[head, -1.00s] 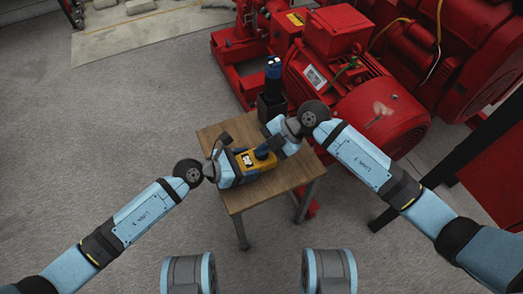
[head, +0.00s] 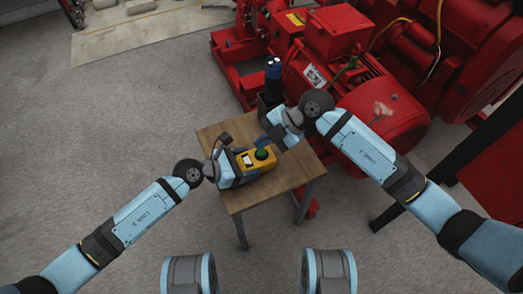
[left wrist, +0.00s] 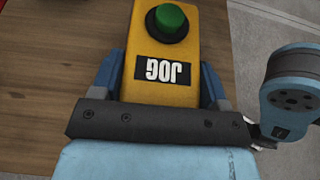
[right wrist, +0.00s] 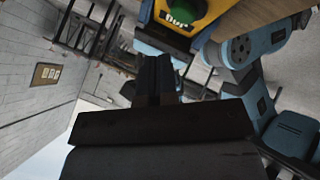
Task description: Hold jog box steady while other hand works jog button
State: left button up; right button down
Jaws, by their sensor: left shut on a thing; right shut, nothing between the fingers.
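The yellow jog box (head: 262,166) lies on the small wooden table (head: 282,186). Its green button (head: 261,154) faces up and is uncovered. In the left wrist view the box (left wrist: 185,95) shows the button (left wrist: 167,20) and a JOG label (left wrist: 160,69). My left gripper (head: 243,163) is shut on the box, one blue finger along each side (left wrist: 160,75). My right gripper (head: 268,139) is shut and empty, beside and above the button, apart from it. The right wrist view shows its closed fingers (right wrist: 155,75) with the box (right wrist: 190,14) beyond them.
A blue-topped black object (head: 272,75) stands by the table's far edge. A large red motor and pump (head: 345,85) stand beyond the table at the right. Open concrete floor (head: 130,120) lies to the left.

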aim_at(263, 154)
jog(key=shift+r, duration=1.7)
pick_arm(q)
jog(key=o, duration=1.2)
jog(key=shift+a, duration=0.15)
jog(key=v, duration=1.1)
jog(key=shift+s+a+r, duration=0.2)
jog(key=shift+a, duration=0.05)
